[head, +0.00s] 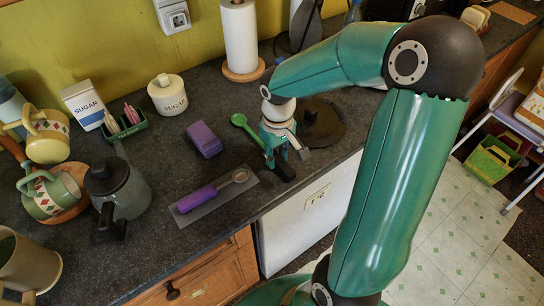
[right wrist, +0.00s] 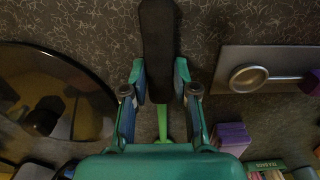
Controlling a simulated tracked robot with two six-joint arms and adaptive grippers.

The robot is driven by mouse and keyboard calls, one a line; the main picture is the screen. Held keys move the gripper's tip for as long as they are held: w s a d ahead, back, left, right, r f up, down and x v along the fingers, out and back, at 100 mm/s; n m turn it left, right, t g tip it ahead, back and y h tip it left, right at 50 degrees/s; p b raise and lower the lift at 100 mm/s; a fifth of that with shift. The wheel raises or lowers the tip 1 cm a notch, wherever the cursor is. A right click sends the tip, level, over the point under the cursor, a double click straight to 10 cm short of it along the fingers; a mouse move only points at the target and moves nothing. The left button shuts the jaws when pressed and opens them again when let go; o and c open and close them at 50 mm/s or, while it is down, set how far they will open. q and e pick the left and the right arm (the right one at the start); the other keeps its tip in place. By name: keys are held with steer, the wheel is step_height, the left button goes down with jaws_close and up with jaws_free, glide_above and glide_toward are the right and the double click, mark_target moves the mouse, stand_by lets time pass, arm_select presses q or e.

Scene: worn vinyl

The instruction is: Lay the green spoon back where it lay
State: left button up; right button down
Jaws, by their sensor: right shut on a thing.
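The green spoon (head: 240,121) shows its green bowl end and part of its stem in the head view. My right gripper (head: 283,160) is shut on the spoon's dark handle, near the front of the counter. In the right wrist view the dark handle (right wrist: 158,45) runs between the two fingers of my right gripper (right wrist: 160,85), with the green stem (right wrist: 163,122) below it. The bowl is hidden there behind the gripper body. I cannot tell whether the spoon touches the counter. My left gripper is not in view.
A grey mat (head: 195,215) with a purple-handled utensil (head: 198,197) lies left of the gripper. A purple block (head: 203,139) lies behind it. A dark round lid (head: 325,113) lies close on the right. A paper towel roll (head: 239,38) stands behind. The counter's front edge is near.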

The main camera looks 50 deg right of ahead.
stand_by(0.3)
steer(key=c, duration=0.8)
jaws_free()
steer(key=shift+r, duration=0.1)
step_height(320, 180, up, 12)
steer(key=shift+f, duration=0.1)
